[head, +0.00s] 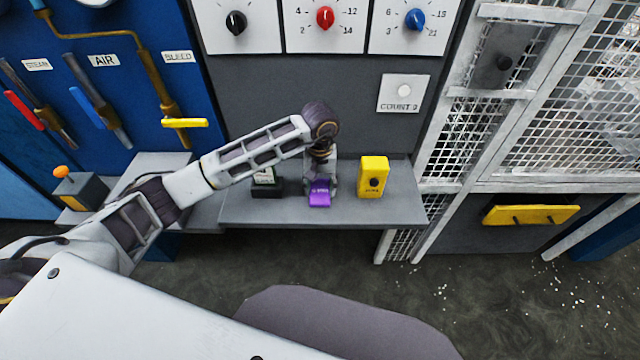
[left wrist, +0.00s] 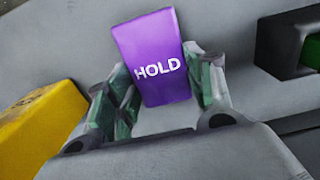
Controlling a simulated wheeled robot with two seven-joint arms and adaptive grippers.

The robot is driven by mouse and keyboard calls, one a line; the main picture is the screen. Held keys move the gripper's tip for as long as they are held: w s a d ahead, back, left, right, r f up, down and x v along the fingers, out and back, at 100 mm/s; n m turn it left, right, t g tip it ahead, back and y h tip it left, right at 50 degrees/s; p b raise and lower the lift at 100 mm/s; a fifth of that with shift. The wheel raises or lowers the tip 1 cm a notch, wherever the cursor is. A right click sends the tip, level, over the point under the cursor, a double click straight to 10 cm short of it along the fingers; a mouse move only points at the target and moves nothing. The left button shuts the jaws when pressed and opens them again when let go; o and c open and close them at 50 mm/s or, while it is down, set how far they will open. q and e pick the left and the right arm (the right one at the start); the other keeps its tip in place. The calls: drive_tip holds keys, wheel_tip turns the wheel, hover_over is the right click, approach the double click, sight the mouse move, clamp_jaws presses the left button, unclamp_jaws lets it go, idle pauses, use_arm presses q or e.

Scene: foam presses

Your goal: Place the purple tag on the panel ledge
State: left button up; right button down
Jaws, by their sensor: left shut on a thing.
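The purple tag (head: 320,193) is at the panel ledge (head: 290,212), between a black box and a yellow box. My left gripper (head: 320,178) points down over the ledge and is shut on the tag. In the left wrist view the purple tag (left wrist: 153,58) reads "HOLD" and sits tilted between the two fingers of my left gripper (left wrist: 160,88). The grey ledge surface (left wrist: 225,25) shows behind it. I cannot tell whether the tag touches the ledge. My right gripper is not in view.
The yellow box (head: 373,177) stands close to the right of the tag and the black box (head: 267,188) to the left. Dials and a "COUNT" button (head: 404,92) are on the panel above. A mesh door (head: 560,110) is at the right.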

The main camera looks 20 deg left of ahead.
sight(320, 188)
use_arm(q)
drive_tip(key=shift+f, duration=0.15)
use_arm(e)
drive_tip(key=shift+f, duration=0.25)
use_arm(q)
drive_tip(key=o, duration=1)
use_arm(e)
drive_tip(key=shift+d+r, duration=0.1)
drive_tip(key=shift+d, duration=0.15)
use_arm(q)
drive_tip(key=shift+r, duration=0.25)
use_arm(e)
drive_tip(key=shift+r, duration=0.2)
use_arm(q)
drive_tip(key=shift+r, duration=0.65)
drive_tip(key=shift+r+b, duration=1.1)
drive_tip(key=shift+r, duration=4.2)
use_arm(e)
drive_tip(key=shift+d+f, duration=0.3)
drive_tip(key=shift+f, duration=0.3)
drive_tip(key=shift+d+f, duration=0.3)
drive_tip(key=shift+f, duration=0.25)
